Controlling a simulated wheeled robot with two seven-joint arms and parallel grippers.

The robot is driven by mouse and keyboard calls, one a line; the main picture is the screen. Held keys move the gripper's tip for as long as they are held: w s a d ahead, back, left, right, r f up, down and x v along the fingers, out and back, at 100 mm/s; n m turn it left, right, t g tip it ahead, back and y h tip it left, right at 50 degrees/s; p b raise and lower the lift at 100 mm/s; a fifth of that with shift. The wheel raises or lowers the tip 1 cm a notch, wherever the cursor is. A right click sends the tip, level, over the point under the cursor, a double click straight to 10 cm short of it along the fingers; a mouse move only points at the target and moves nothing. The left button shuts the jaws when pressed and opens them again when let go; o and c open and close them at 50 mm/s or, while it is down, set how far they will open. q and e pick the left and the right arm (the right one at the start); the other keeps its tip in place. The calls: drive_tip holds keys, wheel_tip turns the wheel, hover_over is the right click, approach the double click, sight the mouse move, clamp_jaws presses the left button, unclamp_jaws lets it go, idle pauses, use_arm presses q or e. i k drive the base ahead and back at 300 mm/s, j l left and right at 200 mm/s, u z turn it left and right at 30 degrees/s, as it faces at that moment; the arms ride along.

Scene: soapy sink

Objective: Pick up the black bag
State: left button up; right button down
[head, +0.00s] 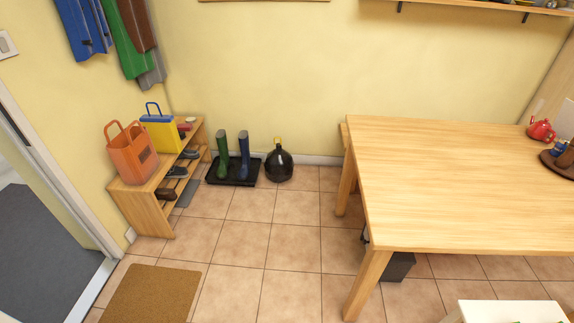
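A dark grey to black box-shaped thing (398,267) stands on the floor under the wooden table, partly hidden by the tabletop and the near left leg. A thin dark curved piece shows left of the leg, like a handle. It may be the black bag, but I cannot tell for sure. No other black bag shows. An orange bag (134,157) and a yellow bag with blue handles (160,131) stand on the shoe rack. Neither of my grippers is in view.
The wooden table (460,190) fills the right side. The shoe rack (150,208), a boot tray (233,180) and a dark round jug (279,165) line the walls. A brown mat (150,295) lies at front left. The tiled floor between is clear.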

sight(279, 165)
drive_tip(key=i+j+z, duration=0.1)
drive_tip(key=i, duration=0.45)
drive_tip(key=i+j+z, duration=0.1)
drive_tip(key=i, duration=0.45)
drive_tip(key=i+j+z, duration=0.15)
drive_tip(key=i+j, duration=0.4)
drive_tip(key=i, duration=0.15)
drive_tip(key=i+j+z, duration=0.15)
drive_tip(key=i+j, duration=0.75)
drive_tip(key=i, duration=0.2)
drive_tip(key=i+j+z, duration=0.15)
drive_tip(key=i, duration=0.4)
drive_tip(key=j, duration=0.1)
